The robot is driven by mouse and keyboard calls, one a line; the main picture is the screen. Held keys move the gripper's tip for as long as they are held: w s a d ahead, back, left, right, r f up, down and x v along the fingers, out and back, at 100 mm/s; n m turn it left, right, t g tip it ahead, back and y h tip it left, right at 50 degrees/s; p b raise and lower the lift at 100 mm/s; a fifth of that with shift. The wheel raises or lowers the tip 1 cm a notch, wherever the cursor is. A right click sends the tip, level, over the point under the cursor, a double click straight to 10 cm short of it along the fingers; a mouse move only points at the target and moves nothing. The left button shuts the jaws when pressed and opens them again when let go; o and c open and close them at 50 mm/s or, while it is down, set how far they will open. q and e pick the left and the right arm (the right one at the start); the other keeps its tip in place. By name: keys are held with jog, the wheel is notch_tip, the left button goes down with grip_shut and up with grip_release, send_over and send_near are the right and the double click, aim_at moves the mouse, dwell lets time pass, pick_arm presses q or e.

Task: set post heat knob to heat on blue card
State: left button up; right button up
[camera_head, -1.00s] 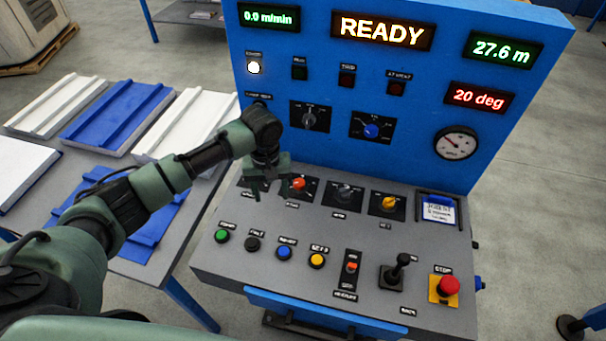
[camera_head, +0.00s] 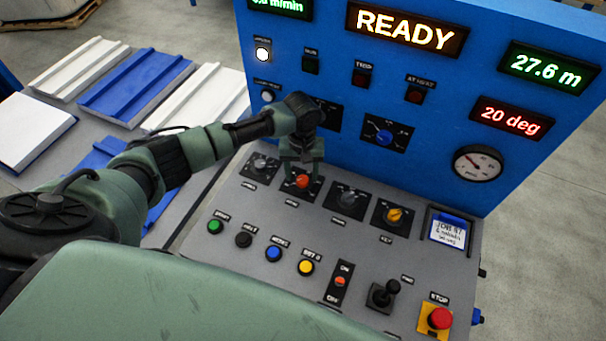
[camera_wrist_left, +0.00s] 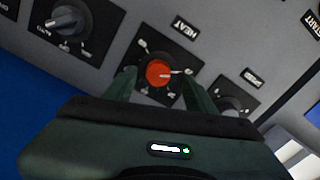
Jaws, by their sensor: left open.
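The red knob (camera_head: 302,181) sits second from the left in the console's upper row. In the left wrist view, the red knob (camera_wrist_left: 158,72) has a label reading HEAT beside its black plate and a white pointer toward the right of the picture. My left gripper (camera_head: 302,175) is open above it; in the wrist view its two fingers (camera_wrist_left: 157,84) stand either side of the knob. I cannot tell whether they touch it. The blue-edged card (camera_head: 448,231) is in a holder at the console's right; its print is too small to read fully. My right gripper is out of view.
Grey knobs stand left (camera_head: 259,165) and right (camera_head: 348,199) of the red one, with a yellow knob (camera_head: 394,214) farther right. Buttons, a joystick (camera_head: 383,294) and a red STOP button (camera_head: 439,318) lie nearer. The upright blue panel (camera_head: 420,150) stands behind.

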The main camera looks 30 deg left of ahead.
aim_at(303, 181)
pick_arm(q)
jog(key=shift+w+d+f, duration=0.1)
jog(key=shift+f, duration=0.95)
jog(key=shift+w+f, duration=0.1)
jog(key=shift+f, duration=0.1)
grip_shut()
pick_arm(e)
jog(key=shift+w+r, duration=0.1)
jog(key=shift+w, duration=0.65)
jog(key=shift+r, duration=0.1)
